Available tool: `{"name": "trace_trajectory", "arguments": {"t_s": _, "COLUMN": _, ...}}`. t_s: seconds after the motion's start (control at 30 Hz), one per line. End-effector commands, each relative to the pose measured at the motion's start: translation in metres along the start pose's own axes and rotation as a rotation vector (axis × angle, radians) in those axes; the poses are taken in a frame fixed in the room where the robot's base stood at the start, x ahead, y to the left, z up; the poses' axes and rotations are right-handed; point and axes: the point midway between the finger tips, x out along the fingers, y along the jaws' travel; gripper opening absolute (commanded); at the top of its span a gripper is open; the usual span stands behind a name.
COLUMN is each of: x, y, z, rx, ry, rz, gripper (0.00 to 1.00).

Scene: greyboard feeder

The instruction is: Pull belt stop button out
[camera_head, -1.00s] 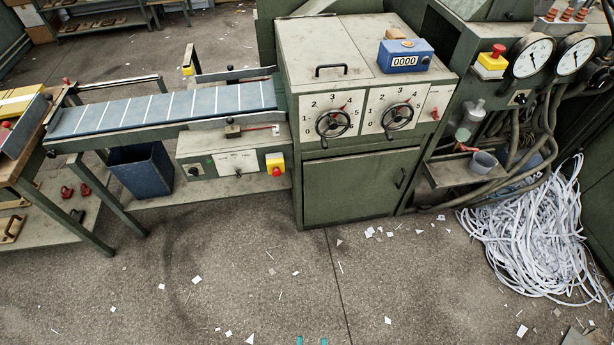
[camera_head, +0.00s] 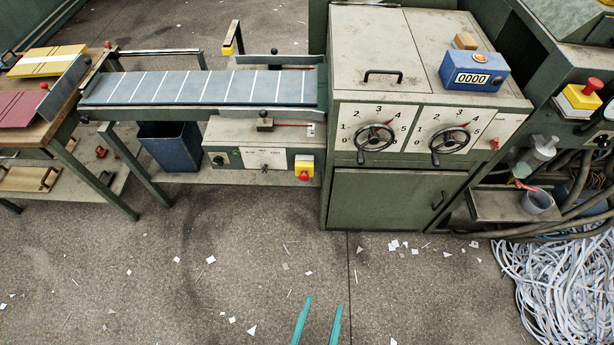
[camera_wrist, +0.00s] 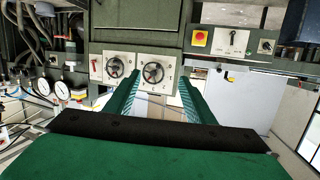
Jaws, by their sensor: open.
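The belt stop button (camera_head: 304,177) is a red knob on a yellow box, on the front of the control panel under the conveyor's right end. In the wrist view, where the scene appears upside down, the yellow box with the red button (camera_wrist: 199,38) is at the upper right. How far out the button stands is too small to tell. My gripper (camera_head: 323,303) shows two teal fingers at the bottom of the head view, apart and empty. In the wrist view my gripper (camera_wrist: 158,78) has its fingers spread, pointing towards the handwheels, with the button to their right.
The conveyor belt (camera_head: 200,87) runs left from the green cabinet (camera_head: 385,200). Two handwheels (camera_head: 375,137) are on the cabinet front. Another red button on a yellow box (camera_head: 580,98) is at far right. A blue bin (camera_head: 170,147) stands under the belt. Open floor (camera_head: 240,260) lies in front.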

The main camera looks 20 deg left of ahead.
Motion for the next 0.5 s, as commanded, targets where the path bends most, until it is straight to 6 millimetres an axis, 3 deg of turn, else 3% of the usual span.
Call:
{"name": "trace_trajectory", "arguments": {"t_s": 0.2, "x": 0.070, "y": -0.029, "z": 0.047, "rx": 0.064, "ry": 0.052, "rz": -0.053, "gripper": 0.49}}
{"name": "trace_trajectory", "arguments": {"t_s": 0.5, "x": 0.181, "y": -0.076, "z": 0.084, "rx": 0.128, "ry": 0.111, "rz": -0.142, "gripper": 0.49}}
